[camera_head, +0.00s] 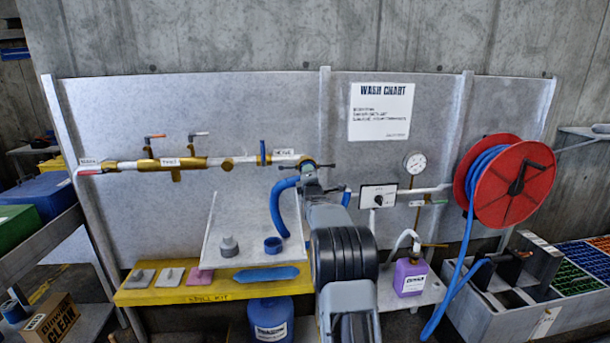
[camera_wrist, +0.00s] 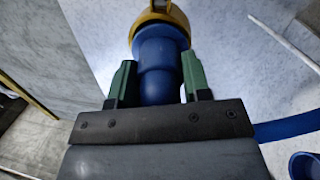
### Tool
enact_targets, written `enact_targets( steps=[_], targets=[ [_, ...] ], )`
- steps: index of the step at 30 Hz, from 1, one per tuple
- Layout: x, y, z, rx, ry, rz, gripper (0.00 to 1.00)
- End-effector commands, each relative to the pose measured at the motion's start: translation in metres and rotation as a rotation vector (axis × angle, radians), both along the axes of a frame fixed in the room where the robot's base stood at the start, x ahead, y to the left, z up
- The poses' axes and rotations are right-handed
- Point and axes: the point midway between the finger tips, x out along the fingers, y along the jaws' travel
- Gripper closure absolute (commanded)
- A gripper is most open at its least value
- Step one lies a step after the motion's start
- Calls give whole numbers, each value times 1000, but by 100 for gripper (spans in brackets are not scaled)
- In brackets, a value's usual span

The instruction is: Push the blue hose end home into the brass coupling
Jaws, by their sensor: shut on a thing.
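My gripper (camera_wrist: 154,82) is shut on the blue hose end (camera_wrist: 158,50), with one green finger on each side of it. The brass coupling (camera_wrist: 178,14) is directly ahead of the hose end, at the top of the wrist view. The blue end meets the brass ring with no gap showing; how deep it sits is hidden. In the head view my gripper (camera_head: 309,178) is up at the right end of the brass and white pipe, and my arm covers most of the joint. The blue hose (camera_head: 277,208) curves down to the left of my gripper.
A grey sloping shelf (camera_head: 235,200) below the pipe holds a grey fitting (camera_head: 229,246) and a blue ring (camera_head: 273,244). A gauge (camera_head: 414,162) and a red hose reel (camera_head: 515,185) are to the right. A purple jug (camera_head: 410,277) stands low right of my arm.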

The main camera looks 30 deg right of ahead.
Motion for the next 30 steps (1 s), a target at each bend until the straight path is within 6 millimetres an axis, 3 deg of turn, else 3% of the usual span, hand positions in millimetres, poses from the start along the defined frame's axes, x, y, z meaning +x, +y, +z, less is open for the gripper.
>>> enact_targets(
  steps=[30],
  targets=[
    [-25,12,1,-2,-4,0,82]
  ],
)
